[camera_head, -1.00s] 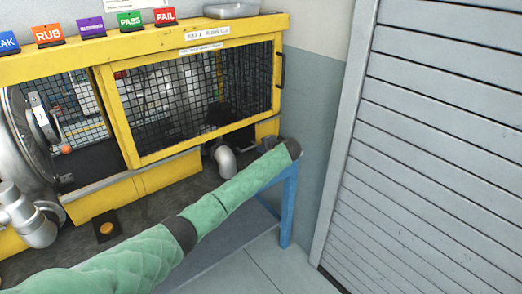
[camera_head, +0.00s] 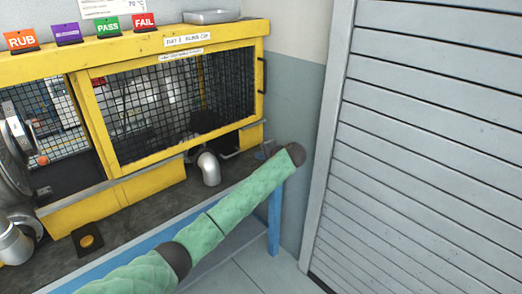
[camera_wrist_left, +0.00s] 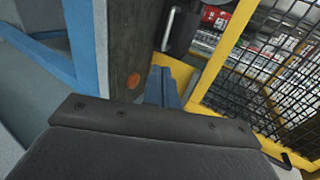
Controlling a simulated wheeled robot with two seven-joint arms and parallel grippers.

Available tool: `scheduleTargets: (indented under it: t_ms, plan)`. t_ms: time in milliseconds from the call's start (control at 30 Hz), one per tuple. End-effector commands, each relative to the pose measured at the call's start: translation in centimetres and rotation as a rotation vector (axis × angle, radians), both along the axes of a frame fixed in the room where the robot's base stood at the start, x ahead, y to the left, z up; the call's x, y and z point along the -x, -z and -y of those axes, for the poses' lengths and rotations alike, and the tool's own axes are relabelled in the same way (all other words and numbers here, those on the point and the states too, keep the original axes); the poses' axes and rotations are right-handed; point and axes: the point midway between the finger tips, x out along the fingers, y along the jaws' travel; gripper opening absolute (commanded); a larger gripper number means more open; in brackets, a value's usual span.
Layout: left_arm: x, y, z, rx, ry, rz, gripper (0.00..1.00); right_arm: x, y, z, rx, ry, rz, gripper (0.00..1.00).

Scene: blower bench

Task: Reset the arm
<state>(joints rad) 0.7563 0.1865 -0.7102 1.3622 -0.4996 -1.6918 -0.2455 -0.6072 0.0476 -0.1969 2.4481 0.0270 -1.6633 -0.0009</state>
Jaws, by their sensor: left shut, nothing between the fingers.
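My left arm in its green quilted sleeve comes in from the lower left of the head view and reaches across the front of the bench to its right end. My left gripper (camera_head: 264,151) is small and partly hidden behind the dark cuff at the arm's end, near the bench's right corner. In the left wrist view the blue-grey fingers (camera_wrist_left: 164,87) are together with nothing between them, above the dark bench top and beside the yellow frame. My right gripper is in neither view.
The yellow mesh enclosure (camera_head: 187,41) stands on the bench. A silver elbow pipe (camera_head: 209,168) and an orange button (camera_head: 87,241) are in front of it. A blue bench leg (camera_head: 274,223) stands near the arm. A grey slatted shutter (camera_head: 430,150) is at right.

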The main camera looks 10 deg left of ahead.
Motion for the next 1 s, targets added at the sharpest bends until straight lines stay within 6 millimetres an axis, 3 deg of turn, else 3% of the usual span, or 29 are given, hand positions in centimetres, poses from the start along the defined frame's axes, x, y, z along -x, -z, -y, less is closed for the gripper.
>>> scheduleTargets:
  t_ms: [167,267,667,833,1000]
  plan:
    - [0.1,0.1,0.4,0.044,-0.016,0.029,0.00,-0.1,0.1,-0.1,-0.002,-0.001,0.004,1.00]
    - [0.5,-1.0,2.0,0.114,0.006,0.058,0.00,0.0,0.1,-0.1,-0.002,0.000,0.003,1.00]
    - [3.3,-10.1,6.5,0.383,0.105,0.195,0.00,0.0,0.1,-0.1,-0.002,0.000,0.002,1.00]
    - [6.2,-12.8,8.1,0.516,0.151,0.234,0.00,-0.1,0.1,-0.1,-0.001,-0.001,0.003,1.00]
    - [10.3,-13.0,9.0,0.652,0.187,0.244,0.00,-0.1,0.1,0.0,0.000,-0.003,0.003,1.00]
